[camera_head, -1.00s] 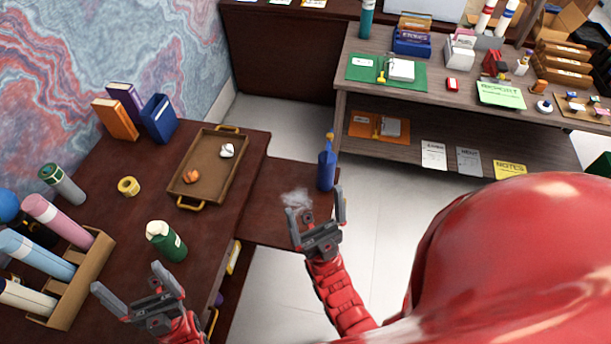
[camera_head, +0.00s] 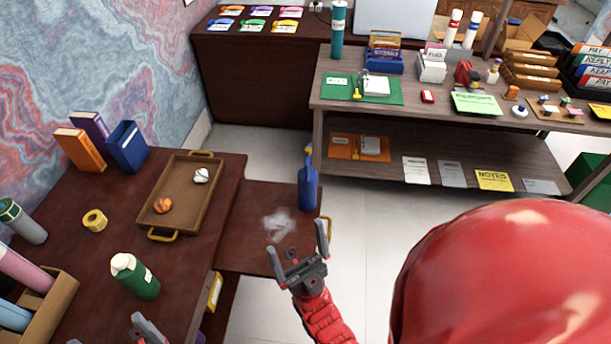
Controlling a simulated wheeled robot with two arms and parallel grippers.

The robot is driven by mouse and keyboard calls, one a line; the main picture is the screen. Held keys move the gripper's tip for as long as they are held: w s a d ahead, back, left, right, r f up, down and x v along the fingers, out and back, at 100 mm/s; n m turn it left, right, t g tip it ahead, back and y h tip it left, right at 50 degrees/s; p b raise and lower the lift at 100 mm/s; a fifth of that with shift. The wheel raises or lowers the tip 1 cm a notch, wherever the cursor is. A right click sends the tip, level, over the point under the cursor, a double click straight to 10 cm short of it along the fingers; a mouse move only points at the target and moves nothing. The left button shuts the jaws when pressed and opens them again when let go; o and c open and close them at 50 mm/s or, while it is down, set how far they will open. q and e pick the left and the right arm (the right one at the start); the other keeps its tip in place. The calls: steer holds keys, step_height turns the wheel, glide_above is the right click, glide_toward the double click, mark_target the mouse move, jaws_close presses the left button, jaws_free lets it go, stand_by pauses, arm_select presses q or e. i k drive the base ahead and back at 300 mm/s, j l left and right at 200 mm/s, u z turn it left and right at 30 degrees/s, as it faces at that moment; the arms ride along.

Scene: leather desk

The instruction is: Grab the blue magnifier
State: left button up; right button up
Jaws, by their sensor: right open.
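I cannot make out a blue magnifier for certain in the head view. A blue bottle-like object (camera_head: 308,188) with a narrow top stands at the right edge of the lower desk section (camera_head: 238,255). My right gripper (camera_head: 296,236) is open and empty, its fingers pointing up in the picture, below the blue object and apart from it. My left gripper (camera_head: 112,334) is mostly cut off by the bottom edge; its two fingertips show far apart.
A whitish smudge (camera_head: 278,224) lies on the lower section. The upper desk holds a brown tray (camera_head: 187,223) with two crumpled pieces, a yellow tape roll (camera_head: 94,221), a green bottle (camera_head: 136,277) and books (camera_head: 80,149). A shelf table (camera_head: 320,95) stands behind, across bare floor.

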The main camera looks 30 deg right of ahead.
mark_target(307, 192)
steer(key=l+z, duration=0.15)
steer(key=l, duration=0.25)
steer(key=i+l+z, duration=0.15)
steer(key=l, duration=0.25)
steer(key=l+z, duration=0.15)
steer(key=l, duration=0.25)
steer(key=i+l+z, duration=0.15)
steer(key=l, duration=0.2)
